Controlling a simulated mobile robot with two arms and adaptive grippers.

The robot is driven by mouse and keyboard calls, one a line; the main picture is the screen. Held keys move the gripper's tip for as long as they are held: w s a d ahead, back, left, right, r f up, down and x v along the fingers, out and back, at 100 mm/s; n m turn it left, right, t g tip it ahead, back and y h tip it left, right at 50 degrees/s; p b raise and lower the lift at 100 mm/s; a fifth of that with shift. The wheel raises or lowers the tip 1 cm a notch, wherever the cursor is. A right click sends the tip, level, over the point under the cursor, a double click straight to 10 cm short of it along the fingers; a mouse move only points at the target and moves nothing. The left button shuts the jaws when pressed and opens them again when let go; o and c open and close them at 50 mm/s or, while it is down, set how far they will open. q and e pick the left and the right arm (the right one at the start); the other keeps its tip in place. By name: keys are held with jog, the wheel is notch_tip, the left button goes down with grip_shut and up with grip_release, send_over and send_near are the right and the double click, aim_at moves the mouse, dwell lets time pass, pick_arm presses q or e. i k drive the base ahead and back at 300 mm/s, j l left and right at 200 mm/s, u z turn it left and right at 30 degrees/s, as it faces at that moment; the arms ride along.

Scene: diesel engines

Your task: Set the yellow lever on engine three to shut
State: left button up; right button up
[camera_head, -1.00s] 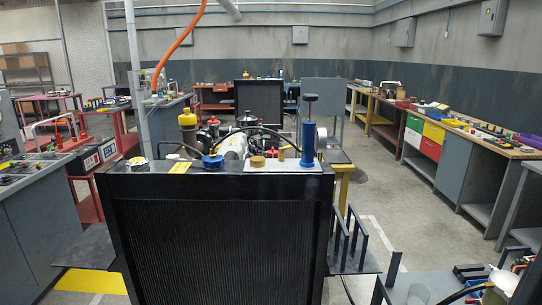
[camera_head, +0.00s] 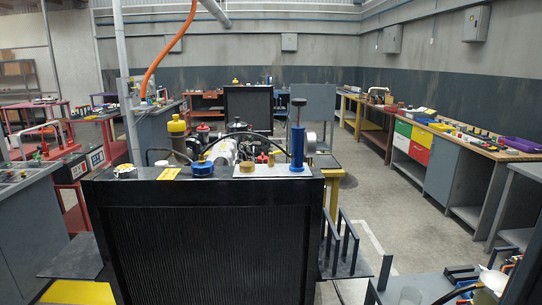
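A diesel engine stands close in front of me with a large black radiator (camera_head: 210,240) facing me. On its top are a blue cap (camera_head: 201,168), a blue cylinder with a dark knob (camera_head: 297,145), a yellow-capped filter (camera_head: 177,127) and a small brass cap (camera_head: 247,168). A second black radiator (camera_head: 248,107) stands farther back, beyond this engine. I cannot tell which engine is number three, and I make out no yellow lever for certain. Neither of my grippers shows in the head view.
A workbench with coloured drawers (camera_head: 417,140) runs along the right wall. A grey bench (camera_head: 35,225) is at the left, with a red stand (camera_head: 72,190) beyond it. Open floor (camera_head: 385,220) lies between the engine and the right bench. An orange hose (camera_head: 172,45) hangs overhead.

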aim_at(271, 154)
jog(key=i+l+u, duration=0.15)
jog(key=i+u, duration=0.2)
jog(key=i, duration=0.15)
jog(key=i+l+u, duration=0.3)
jog(key=i, duration=0.15)
